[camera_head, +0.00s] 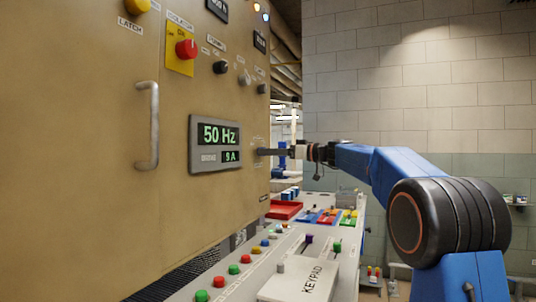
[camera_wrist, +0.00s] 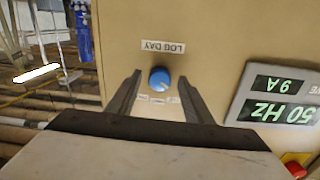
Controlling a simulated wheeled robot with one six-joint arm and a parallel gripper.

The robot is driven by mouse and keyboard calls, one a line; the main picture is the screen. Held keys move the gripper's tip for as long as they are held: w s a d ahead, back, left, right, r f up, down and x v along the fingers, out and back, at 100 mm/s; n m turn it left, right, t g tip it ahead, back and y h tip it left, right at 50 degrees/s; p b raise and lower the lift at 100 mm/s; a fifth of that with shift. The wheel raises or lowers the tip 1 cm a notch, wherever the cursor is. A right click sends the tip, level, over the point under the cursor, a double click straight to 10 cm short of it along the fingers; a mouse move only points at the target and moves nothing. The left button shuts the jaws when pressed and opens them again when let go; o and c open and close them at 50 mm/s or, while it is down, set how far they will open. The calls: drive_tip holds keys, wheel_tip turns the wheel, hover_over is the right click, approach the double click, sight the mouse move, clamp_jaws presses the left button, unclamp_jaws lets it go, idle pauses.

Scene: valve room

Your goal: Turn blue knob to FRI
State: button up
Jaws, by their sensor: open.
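The blue knob (camera_wrist: 159,77) sits on the tan cabinet face in the wrist view, with a LOG DAY label (camera_wrist: 163,47) beside it. Small white labels (camera_wrist: 157,100) lie along its near side, too small to read, so I cannot tell which day it is set to. My gripper (camera_wrist: 160,84) is open, with one finger on each side of the knob in the picture and visible gaps to it. In the head view my gripper (camera_head: 262,151) points at the cabinet's right edge. I cannot make out the knob there.
A display panel (camera_head: 215,144) reading 50 Hz and 9 A is left of my gripper. A grey handle (camera_head: 148,126) sticks out farther left. A red knob (camera_head: 186,49) is above. Below is a console (camera_head: 222,290) with several coloured buttons and a KEYPAD box (camera_head: 300,279).

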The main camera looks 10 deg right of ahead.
drive_tip(key=shift+w+a, duration=0.3)
drive_tip(key=shift+a, duration=0.15)
drive_tip(key=c, duration=1.1)
drive_tip(key=shift+m, duration=0.3)
drive_tip(key=m, duration=2.3)
drive_tip(key=shift+r+g, duration=0.15)
drive_tip(key=shift+g, duration=0.15)
